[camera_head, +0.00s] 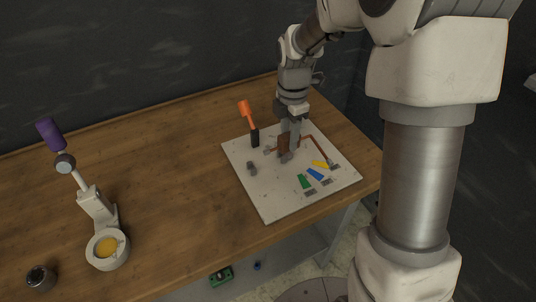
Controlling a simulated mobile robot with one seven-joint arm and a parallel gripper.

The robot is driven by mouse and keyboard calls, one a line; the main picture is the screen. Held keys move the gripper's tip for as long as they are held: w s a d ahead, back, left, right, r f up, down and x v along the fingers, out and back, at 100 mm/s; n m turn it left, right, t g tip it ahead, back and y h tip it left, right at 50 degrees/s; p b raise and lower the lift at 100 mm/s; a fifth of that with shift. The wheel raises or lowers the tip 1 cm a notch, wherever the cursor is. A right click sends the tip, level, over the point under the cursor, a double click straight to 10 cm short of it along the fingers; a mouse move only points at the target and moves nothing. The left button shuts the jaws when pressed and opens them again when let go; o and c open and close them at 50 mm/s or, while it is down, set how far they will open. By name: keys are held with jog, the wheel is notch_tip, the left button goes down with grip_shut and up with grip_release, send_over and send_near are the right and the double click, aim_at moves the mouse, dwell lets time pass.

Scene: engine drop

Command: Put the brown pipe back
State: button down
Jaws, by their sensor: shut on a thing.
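A white board (256,188) lies on the wooden table. My gripper (287,145) reaches down over the upper middle of the board and is shut at a dark brown piece there. A thin reddish-brown pipe (320,148) runs from beside my gripper, bends near the board's far edge and ends near a grey fitting at the right. I take it as the brown pipe. The fingertips partly hide the brown piece, and I cannot tell how it joins the thin pipe or whether the pipe is seated.
Green (304,181), blue (315,174) and yellow (321,164) pieces lie at the right. A lamp-like device with a purple top (50,132) and a dark jar (40,277) stand left. The table between is clear.

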jog(key=a+f, duration=0.2)
jog(key=a, duration=0.1)
jog(key=a+f, duration=0.1)
jog(key=a, duration=0.1)
jog(key=shift+w+a, duration=0.1)
jog(key=shift+w, duration=0.3)
jog(key=shift+f, duration=2.2)
jog(key=c, duration=0.5)
grip_release()
jog(key=shift+r, duration=0.1)
notch_tip(320, 180, up, 17)
jog(key=s+d+r+m+t, duration=0.1)
jog(key=s+d+r+m, duration=0.25)
jog(key=s+m, duration=0.2)
jog(key=s+d+r+m+t, duration=0.2)
jog(key=s+r+m, duration=0.2)
jog(key=s+m, duration=0.15)
jog(key=s+d+m+t, duration=0.1)
jog(key=s+m, duration=0.2)
jog(key=m, duration=0.1)
jog(key=s+d+m, duration=0.1)
jog(key=s+m, duration=0.2)
jog(key=s, duration=0.1)
jog(key=s+d+m+t+p, duration=0.1)
jog(key=s+d+m, duration=0.1)
jog(key=s+m, duration=0.2)
jog(key=shift+s+f+m+t, duration=0.2)
jog(key=shift+f+m+t, duration=0.1)
